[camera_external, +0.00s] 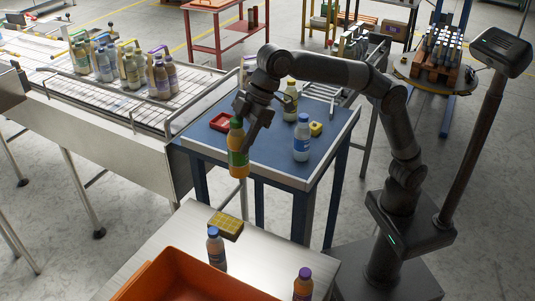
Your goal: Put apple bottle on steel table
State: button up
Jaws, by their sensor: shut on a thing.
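The bottle hangs roughly upright in front of the near edge of the blue table (190,147), up and behind the steel table. The steel table (180,232) stands in the foreground. On it are a blue-capped bottle (216,250), a purple-capped orange bottle (303,285), a yellow box (226,226) and a large orange crate (150,277).
On the blue table are a red tray (221,122), a white-blue bottle (302,140), a yellow-capped bottle (290,102) and a yellow block (316,129). A conveyor (110,97) with several bottles is at left. Bare steel shows left of the yellow box.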

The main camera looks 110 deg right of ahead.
notch_tip(320, 180, down, 21)
jog(key=w+a+f, duration=0.3)
jog(key=a+f, duration=0.8)
jog(key=shift+f, duration=0.2)
jog(key=o, duration=1.1)
jog(key=shift+o, duration=0.2)
jog(key=v, duration=1.2)
jog(key=shift+r, duration=0.15)
